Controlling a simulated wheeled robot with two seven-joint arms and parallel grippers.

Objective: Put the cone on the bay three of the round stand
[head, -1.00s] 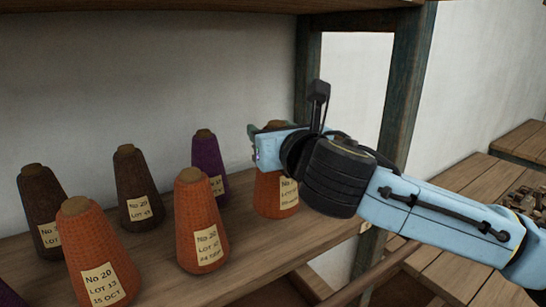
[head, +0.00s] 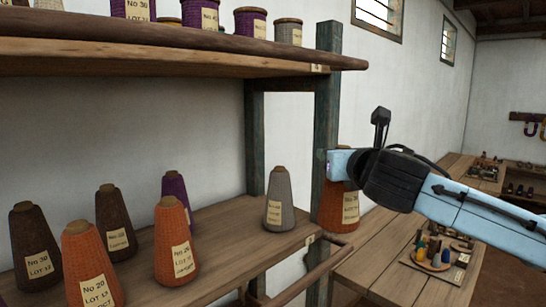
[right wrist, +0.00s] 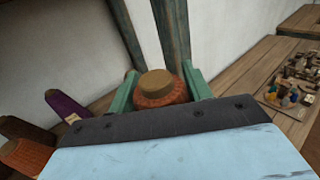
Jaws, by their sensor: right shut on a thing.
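My right gripper (head: 338,168) is shut on an orange cone (head: 350,208) with a pale label, held upright near its top. The cone hangs just past the right end of the shelf, by the dark post. In the right wrist view the cone's brown top (right wrist: 155,82) sits between the two green fingers (right wrist: 160,92). The label's text is too small to read surely. I cannot make out a round stand with numbered bays for certain. My left gripper is not in view.
The lower shelf (head: 225,240) holds a grey cone (head: 279,200), two orange, two dark brown and one purple cone. A dark post (head: 327,110) stands close to the held cone. At right, a wooden table (head: 385,262) carries a board (head: 444,270) of small coloured pieces.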

